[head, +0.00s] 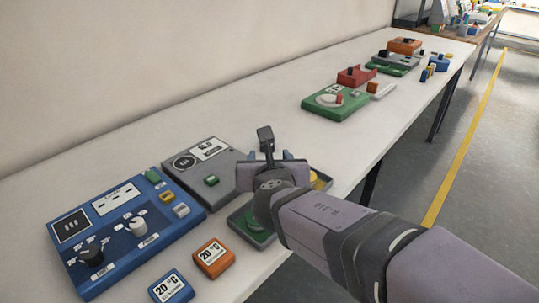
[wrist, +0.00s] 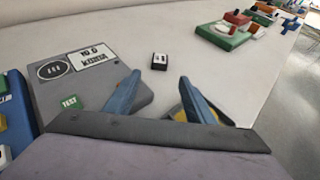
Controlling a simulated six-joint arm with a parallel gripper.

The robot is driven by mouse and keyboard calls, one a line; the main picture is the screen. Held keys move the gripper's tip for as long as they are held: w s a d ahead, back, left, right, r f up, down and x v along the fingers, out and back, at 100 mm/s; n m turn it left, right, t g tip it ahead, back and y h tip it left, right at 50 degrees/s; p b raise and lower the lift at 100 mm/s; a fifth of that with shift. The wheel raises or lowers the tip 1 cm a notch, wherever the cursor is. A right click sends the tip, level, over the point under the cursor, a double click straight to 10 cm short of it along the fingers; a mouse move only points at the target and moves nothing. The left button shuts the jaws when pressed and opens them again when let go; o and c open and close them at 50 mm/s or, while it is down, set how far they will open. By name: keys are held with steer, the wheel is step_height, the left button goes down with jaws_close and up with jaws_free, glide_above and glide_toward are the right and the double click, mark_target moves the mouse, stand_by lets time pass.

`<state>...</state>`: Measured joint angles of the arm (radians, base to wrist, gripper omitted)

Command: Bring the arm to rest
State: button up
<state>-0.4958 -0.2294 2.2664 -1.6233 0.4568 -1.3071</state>
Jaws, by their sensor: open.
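My gripper (head: 268,156) is over the right end of the grey device, near the front half of the bench. In the wrist view my gripper (wrist: 159,77) shows two blue fingers spread apart with nothing between them. The grey device (head: 226,181) has a round dial, a white label and a green TEST button (wrist: 69,102). A small dark block with a white top (wrist: 160,61) lies on the bench beyond the fingertips.
A blue control panel (head: 128,235) with knobs stands at the left. An orange 20 °C block (head: 213,257) and a blue 20 °C block (head: 171,288) lie in front. A green device (head: 336,103) and a red one (head: 356,77) stand farther along the bench. The middle back is clear.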

steer(key=shift+d+r, duration=0.1)
stand_by(0.3)
